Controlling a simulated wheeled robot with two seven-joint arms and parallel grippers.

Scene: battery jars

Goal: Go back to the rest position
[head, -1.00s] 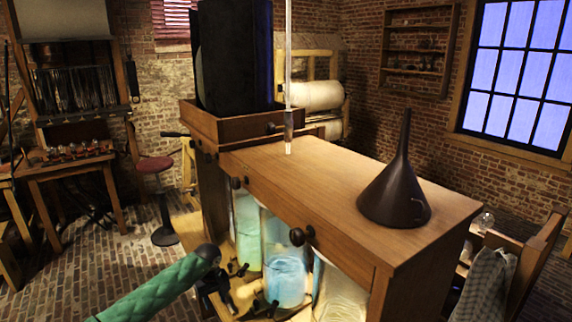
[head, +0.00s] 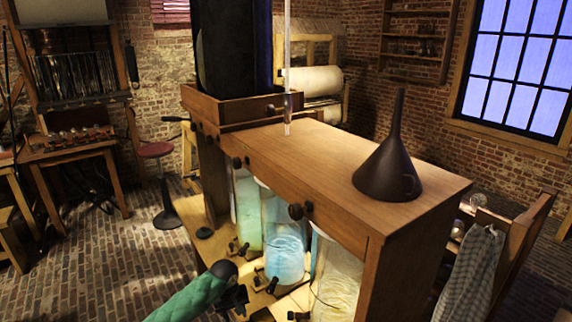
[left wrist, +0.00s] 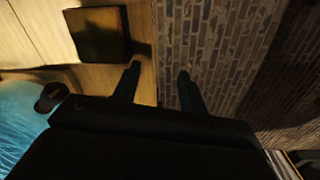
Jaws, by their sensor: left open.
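My left arm comes in from the bottom in the head view, with a green sleeve. My left gripper (head: 238,303) is low in front of the lower shelf of the wooden stand, left of the jars. In the left wrist view its two dark fingers (left wrist: 160,84) stand apart with nothing between them. Beyond them are a wooden board edge and the brick floor. Glass jars stand under the stand's top: a greenish one (head: 248,212), a blue one (head: 285,252) and a pale one (head: 337,280). My right gripper is not in view.
A dark funnel (head: 387,172) stands on the wooden top (head: 300,160). A clear upright tube (head: 287,70) is behind it. A wooden tray (head: 230,122) holds a tall dark block. Brick floor (head: 110,270) is open at the left.

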